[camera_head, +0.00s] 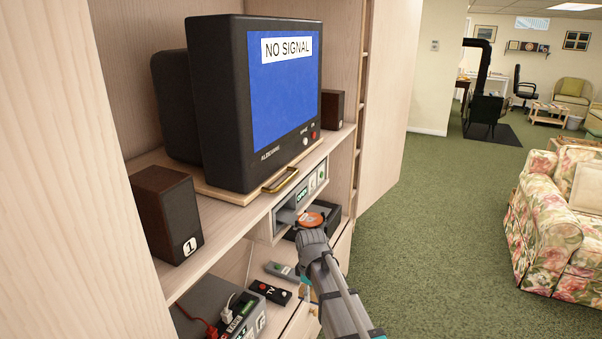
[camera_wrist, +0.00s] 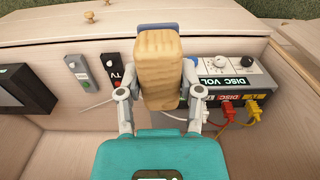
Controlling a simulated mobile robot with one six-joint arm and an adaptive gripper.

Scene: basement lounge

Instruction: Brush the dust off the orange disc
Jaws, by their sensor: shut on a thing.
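The orange disc (camera_head: 310,219) lies flat in a dark open tray (camera_head: 336,216) below the television shelf in the head view. It looks partly hidden by my arm, and I cannot make out dust on it. In the wrist view my gripper (camera_wrist: 161,88) is shut on a pale wooden block-shaped handle (camera_wrist: 158,62), probably the brush. A blue part (camera_wrist: 152,26) shows beyond the handle's far end; bristles are not visible. The disc does not show in the wrist view. The gripper's fingers are hidden behind my arm in the head view.
The television (camera_head: 284,85) stands on a board with a brass handle (camera_head: 280,180). A speaker (camera_head: 166,213) is left. Remotes (camera_head: 270,293) and a box with plugged cables (camera_head: 222,308) lie on the lower shelf. The box shows as "DISC VOL" (camera_wrist: 235,68). Carpet (camera_head: 440,215) right is clear.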

